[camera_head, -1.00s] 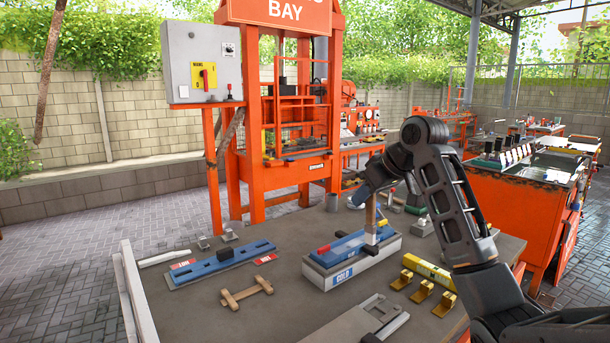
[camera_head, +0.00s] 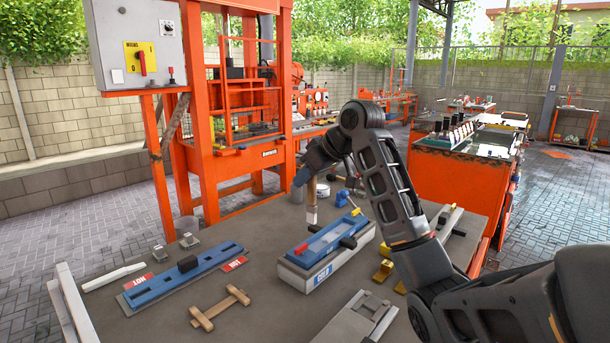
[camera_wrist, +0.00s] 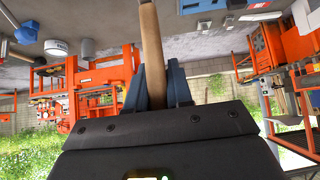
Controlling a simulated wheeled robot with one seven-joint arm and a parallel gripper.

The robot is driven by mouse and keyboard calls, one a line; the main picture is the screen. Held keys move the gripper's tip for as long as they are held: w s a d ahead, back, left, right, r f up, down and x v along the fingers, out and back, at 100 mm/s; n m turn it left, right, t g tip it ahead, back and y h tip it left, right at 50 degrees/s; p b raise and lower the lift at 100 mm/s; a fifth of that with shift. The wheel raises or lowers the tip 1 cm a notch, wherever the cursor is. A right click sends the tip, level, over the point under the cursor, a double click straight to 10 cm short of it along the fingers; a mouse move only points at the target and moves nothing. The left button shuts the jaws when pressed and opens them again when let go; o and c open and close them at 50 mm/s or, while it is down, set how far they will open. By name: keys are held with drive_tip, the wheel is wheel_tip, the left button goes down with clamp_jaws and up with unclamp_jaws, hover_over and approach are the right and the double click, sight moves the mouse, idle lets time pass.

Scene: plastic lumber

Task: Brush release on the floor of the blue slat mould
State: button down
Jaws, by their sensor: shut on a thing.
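My gripper (camera_head: 307,178) is shut on the wooden handle of a brush (camera_head: 312,194). In the wrist view, the blue fingers (camera_wrist: 152,88) close around the brush handle (camera_wrist: 151,45); its bristles are out of that view. The brush hangs upright, bristles down, at the far side of the blue slat mould (camera_head: 322,241) in the head view. I cannot tell if the bristles touch anything. The mould lies on a grey block with a COLD label (camera_head: 321,276), with a red piece at its near end and a yellow one at its far end.
A second blue mould (camera_head: 215,260) with HOT labels and a black block lies to the left. A small wooden frame (camera_head: 219,307), a grey fixture (camera_head: 356,320) and yellow brackets (camera_head: 384,270) stand nearby. The orange press (camera_head: 190,110) rises behind the table.

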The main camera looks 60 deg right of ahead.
sight(307, 209)
drive_tip(key=shift+f+b, duration=1.9)
drive_tip(key=shift+f, duration=1.95)
drive_tip(key=shift+p, duration=0.7)
drive_tip(key=shift+f, duration=0.65)
drive_tip(key=shift+d, duration=0.15)
